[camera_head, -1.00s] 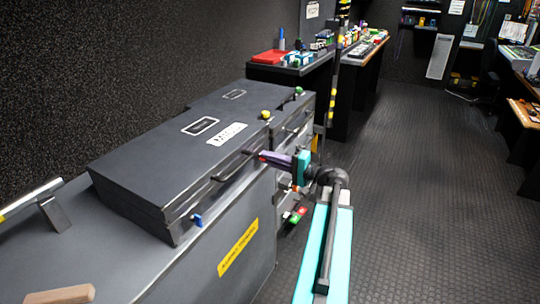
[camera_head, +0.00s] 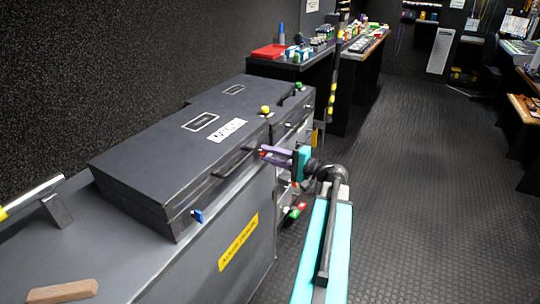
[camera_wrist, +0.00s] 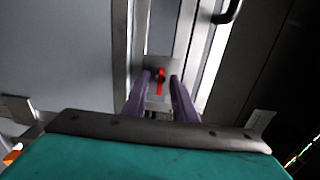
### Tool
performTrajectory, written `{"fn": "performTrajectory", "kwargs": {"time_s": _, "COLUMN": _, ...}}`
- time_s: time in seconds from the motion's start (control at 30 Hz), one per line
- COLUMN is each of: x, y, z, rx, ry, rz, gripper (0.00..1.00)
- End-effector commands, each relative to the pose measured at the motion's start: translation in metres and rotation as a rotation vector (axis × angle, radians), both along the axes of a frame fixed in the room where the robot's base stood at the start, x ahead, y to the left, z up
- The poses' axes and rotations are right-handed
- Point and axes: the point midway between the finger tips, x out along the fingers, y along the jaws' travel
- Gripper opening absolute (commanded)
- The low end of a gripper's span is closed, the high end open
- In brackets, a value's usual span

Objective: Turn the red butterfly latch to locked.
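The red butterfly latch (camera_wrist: 161,80) shows in the wrist view on a pale metal plate (camera_wrist: 155,104) fixed to the case front. My gripper (camera_wrist: 160,82) has its two purple fingers apart, one on each side of the latch as seen from the wrist. I cannot tell whether either finger touches it. In the head view my gripper (camera_head: 262,152) reaches left to the front of the dark case (camera_head: 165,155).
A dark handle (camera_head: 235,164) and a blue latch (camera_head: 197,216) are on the case front. Yellow (camera_head: 265,110) and green (camera_head: 298,86) knobs stand behind. A wooden block (camera_head: 62,291) lies at the lower left. The ribbed floor (camera_head: 430,200) on the right is clear.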

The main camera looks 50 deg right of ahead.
Motion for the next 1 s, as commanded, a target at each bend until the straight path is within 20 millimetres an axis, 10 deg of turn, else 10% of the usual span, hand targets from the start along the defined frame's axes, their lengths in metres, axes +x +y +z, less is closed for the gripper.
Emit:
{"fn": "performTrajectory", "kwargs": {"time_s": 0.37, "x": -0.011, "y": -0.003, "z": 0.000, "rx": -0.001, "ry": 0.000, "rz": -0.002, "gripper": 0.25}}
{"fn": "performTrajectory", "kwargs": {"time_s": 1.0, "x": -0.091, "y": -0.024, "z": 0.000, "rx": 0.000, "ry": 0.000, "rz": -0.004, "gripper": 0.25}}
